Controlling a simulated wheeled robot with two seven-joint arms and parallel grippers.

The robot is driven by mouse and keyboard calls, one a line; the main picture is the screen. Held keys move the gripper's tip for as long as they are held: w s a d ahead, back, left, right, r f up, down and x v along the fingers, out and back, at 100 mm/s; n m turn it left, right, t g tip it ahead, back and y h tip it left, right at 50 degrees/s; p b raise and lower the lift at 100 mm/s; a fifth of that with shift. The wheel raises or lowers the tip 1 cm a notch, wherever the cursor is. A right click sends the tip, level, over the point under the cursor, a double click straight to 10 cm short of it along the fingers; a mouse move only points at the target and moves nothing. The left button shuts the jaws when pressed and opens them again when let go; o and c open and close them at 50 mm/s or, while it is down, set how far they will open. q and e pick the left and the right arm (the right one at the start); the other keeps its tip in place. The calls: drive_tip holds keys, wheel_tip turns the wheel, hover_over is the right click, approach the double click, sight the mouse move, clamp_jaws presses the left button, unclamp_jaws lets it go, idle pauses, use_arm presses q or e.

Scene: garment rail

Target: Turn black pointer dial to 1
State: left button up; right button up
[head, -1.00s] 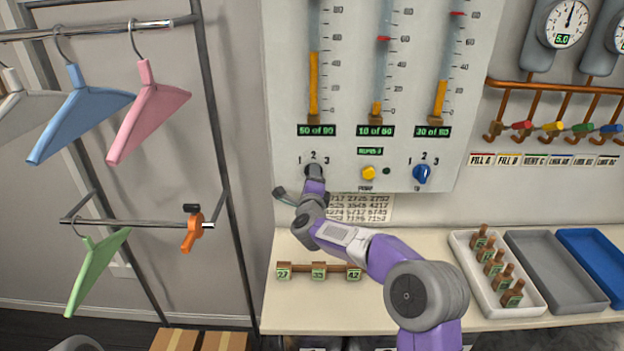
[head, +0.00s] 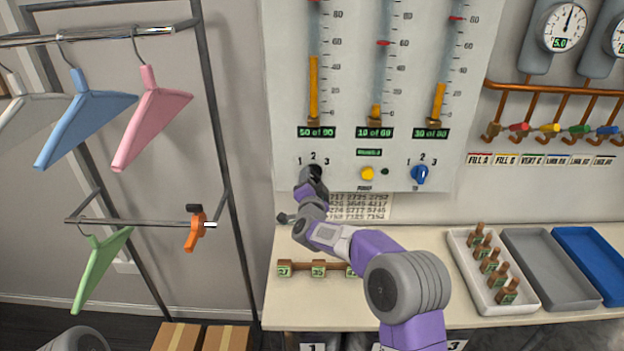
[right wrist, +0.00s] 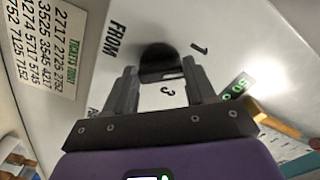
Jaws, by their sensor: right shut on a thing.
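The black pointer dial (head: 315,172) is on the lower left of the white panel, below the numbers 1, 2 and 3. My right gripper (right wrist: 158,78) is at the dial, its two fingers on either side of the dark knob (right wrist: 157,56) in the right wrist view. It is shut on the dial. In that view the 1 and the 3 show near the fingers, and the word FROM is on the other side. The 2 is hidden there. I cannot tell which number the pointer faces. My left gripper is not in view.
A blue dial (head: 420,174) and a yellow button (head: 367,173) are to the right on the panel (head: 350,60). A number sheet (head: 362,206) hangs below. The table (head: 400,235) holds trays at right. A garment rail (head: 215,110) with hangers stands at left.

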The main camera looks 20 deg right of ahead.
drive_tip(key=shift+n+p, duration=0.35)
drive_tip(key=shift+n, duration=0.75)
drive_tip(key=o, duration=1)
drive_tip(key=shift+o, duration=0.2)
drive_tip(key=v, duration=0.7)
drive_tip(key=shift+s, duration=0.35)
drive_tip(key=shift+a, duration=0.1)
